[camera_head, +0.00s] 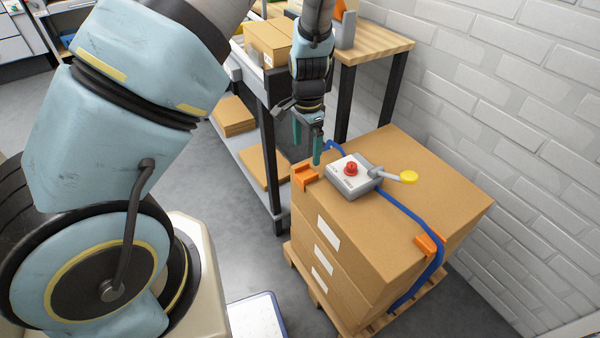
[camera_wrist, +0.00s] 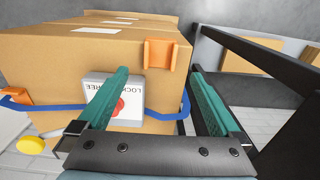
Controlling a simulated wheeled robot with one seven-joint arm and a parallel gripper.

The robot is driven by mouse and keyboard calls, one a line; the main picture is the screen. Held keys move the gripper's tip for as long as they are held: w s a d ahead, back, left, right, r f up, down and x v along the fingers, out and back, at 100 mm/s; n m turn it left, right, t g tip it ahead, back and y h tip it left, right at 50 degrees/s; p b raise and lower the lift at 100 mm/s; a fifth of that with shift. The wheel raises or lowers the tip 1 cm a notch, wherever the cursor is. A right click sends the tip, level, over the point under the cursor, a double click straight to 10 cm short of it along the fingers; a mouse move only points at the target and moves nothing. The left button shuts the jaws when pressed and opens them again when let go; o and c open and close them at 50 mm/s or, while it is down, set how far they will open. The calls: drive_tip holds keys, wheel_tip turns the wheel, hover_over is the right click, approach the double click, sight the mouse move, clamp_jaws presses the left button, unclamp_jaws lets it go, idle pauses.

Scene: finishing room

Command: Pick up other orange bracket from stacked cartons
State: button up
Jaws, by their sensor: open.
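Stacked cartons (camera_head: 400,195) stand on a wooden pallet. One orange bracket (camera_head: 305,177) sits on the top carton's near-left corner. Another orange bracket (camera_head: 430,245) sits at the right edge, beside a blue strap. My gripper (camera_head: 307,152) is open and empty, pointing down just above and behind the near-left bracket. In the wrist view, my gripper (camera_wrist: 159,71) has its teal fingers apart, and that bracket (camera_wrist: 160,54) shows between and beyond the tips; I see no contact. The right-edge bracket (camera_wrist: 15,97) shows at the far left there.
A grey box (camera_head: 352,175) with a red button and a yellow-knobbed lever (camera_head: 407,177) lies on the carton top, close to my fingers. The blue strap (camera_head: 400,208) runs across. A wood-topped table (camera_head: 385,45) stands behind; a white brick wall (camera_head: 530,100) is at right.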

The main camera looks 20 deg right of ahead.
sight(306, 174)
drive_tip(key=shift+f+p, duration=0.5)
drive_tip(key=shift+f, duration=3.5)
drive_tip(key=shift+c, duration=0.2)
drive_tip(key=c, duration=1.3)
